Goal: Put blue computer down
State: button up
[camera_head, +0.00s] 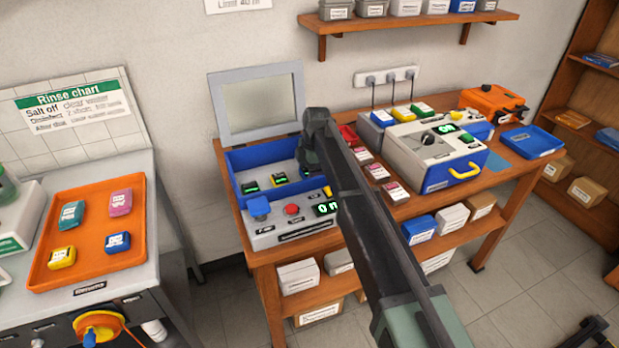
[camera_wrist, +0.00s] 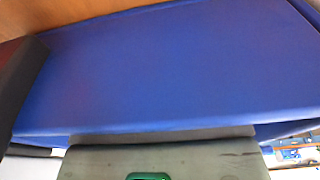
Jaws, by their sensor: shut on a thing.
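In the wrist view a broad, plain blue surface (camera_wrist: 165,70) fills most of the picture, very close to the camera. I cannot tell whether it is the blue computer or a wall beside it. My gripper (camera_wrist: 160,160) shows as grey-green and dark parts at the lower edge and is shut on the blue computer. In the head view my arm reaches over the bench and hides my gripper. The blue-walled test box (camera_head: 240,162) stands open left of the arm with small computers in it. An orange tray (camera_head: 85,270) at the left holds several computers, one blue (camera_head: 117,242).
A grey control panel (camera_head: 292,222) fronts the test box. A grey machine with a yellow handle (camera_head: 440,155), several small packs and an orange case (camera_head: 493,103) crowd the bench's right. A blue tray (camera_head: 531,141) lies at the right end. A wall shelf (camera_head: 410,26) hangs above.

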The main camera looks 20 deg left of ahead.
jog(key=o, duration=1)
jog(key=shift+f, duration=0.1)
jog(key=r+p, duration=0.8)
jog(key=w+d+r+p, duration=0.1)
jog(key=r+p, duration=0.3)
jog(key=shift+r, duration=0.2)
jog(key=shift+f, duration=0.1)
